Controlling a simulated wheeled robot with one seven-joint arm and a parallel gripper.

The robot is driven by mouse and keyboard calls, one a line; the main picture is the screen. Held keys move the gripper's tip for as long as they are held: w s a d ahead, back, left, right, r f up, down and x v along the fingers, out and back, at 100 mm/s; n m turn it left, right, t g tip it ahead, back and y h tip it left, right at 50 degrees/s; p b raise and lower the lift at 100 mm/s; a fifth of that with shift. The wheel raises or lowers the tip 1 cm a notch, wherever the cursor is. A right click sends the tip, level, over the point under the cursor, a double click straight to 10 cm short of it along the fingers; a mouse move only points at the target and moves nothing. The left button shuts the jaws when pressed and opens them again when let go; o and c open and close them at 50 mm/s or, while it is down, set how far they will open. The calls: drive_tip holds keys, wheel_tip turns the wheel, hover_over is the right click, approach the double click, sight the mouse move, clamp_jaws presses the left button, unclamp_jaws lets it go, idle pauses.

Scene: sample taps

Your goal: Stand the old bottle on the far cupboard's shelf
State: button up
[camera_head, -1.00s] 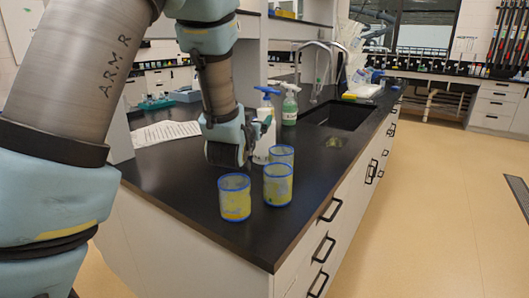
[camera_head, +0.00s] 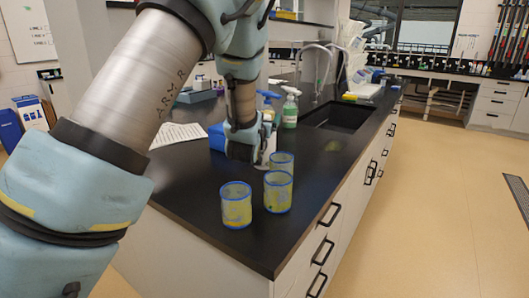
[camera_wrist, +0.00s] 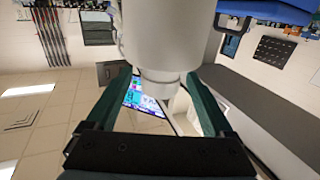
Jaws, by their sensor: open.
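Two spray bottles stand at the back of the black counter: a white one with a blue head (camera_head: 268,153), partly hidden by my gripper (camera_head: 243,150), and a green one (camera_head: 290,108). I cannot tell which is the old bottle. My gripper points down over the counter, just left of the white bottle. In the wrist view, my gripper (camera_wrist: 158,76) has its two dark green fingers spread apart, and a white cylindrical body (camera_wrist: 165,35) lies between or beyond them; contact cannot be made out. I cannot identify the far cupboard's shelf for certain.
A sink (camera_head: 340,117) lies behind. A blue object (camera_head: 217,137) and paper (camera_head: 178,134) are left. Clear floor (camera_head: 430,210) lies right.

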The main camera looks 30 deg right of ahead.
clamp_jaws()
idle(0.5)
idle(0.8)
